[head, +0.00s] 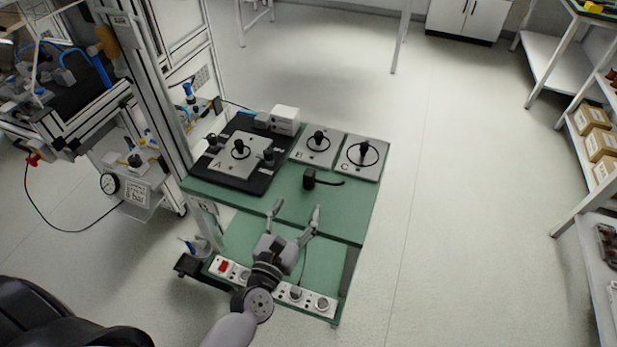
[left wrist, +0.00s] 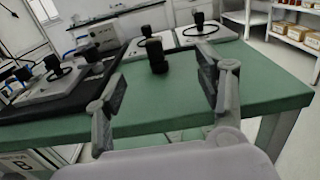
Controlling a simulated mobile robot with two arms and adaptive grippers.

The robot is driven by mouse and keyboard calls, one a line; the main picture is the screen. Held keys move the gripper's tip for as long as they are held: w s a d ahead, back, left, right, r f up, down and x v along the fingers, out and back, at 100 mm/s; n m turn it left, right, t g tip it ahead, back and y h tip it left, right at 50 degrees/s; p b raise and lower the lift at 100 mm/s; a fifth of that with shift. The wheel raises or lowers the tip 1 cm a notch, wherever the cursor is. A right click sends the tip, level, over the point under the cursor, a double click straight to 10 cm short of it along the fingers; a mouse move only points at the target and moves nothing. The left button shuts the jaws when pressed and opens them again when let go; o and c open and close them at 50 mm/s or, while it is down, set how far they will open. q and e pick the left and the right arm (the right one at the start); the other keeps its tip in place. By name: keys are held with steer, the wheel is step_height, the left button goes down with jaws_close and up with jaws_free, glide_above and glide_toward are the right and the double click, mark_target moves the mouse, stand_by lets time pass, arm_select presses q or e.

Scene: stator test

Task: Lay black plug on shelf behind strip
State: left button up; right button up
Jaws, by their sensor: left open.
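The black plug (head: 309,178) lies on the green upper table top (head: 225,196), with a short black cable running to its right. In the left wrist view the plug (left wrist: 157,57) stands ahead, between the two fingers and beyond them. My left gripper (head: 297,207) is open and empty at the table's front edge, short of the plug and not touching it. The power strip (head: 284,293) with sockets and a red switch lies along the front of the lower green shelf (head: 243,232). My left arm hides part of the strip and shelf. My right gripper is not in view.
Plates A (head: 226,165), B (head: 306,158) and C (head: 376,172) with black knobs stand at the back of the table. A black mat (head: 262,182) lies under plate A. A white box (head: 285,119) stands behind. A metal frame post rises at left.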

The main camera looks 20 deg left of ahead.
mark_target(312, 179)
arm_select(q)
steer(key=w+p, duration=0.1)
steer(key=w, duration=0.5)
steer(key=shift+w+d, duration=0.15)
steer(key=shift+w, duration=0.2)
steer(key=shift+w+d+r+p, duration=0.1)
steer(key=shift+w+p, duration=0.5)
steer(key=shift+w, duration=2.1)
steer(key=shift+c, duration=0.3)
steer(key=c, duration=1.3)
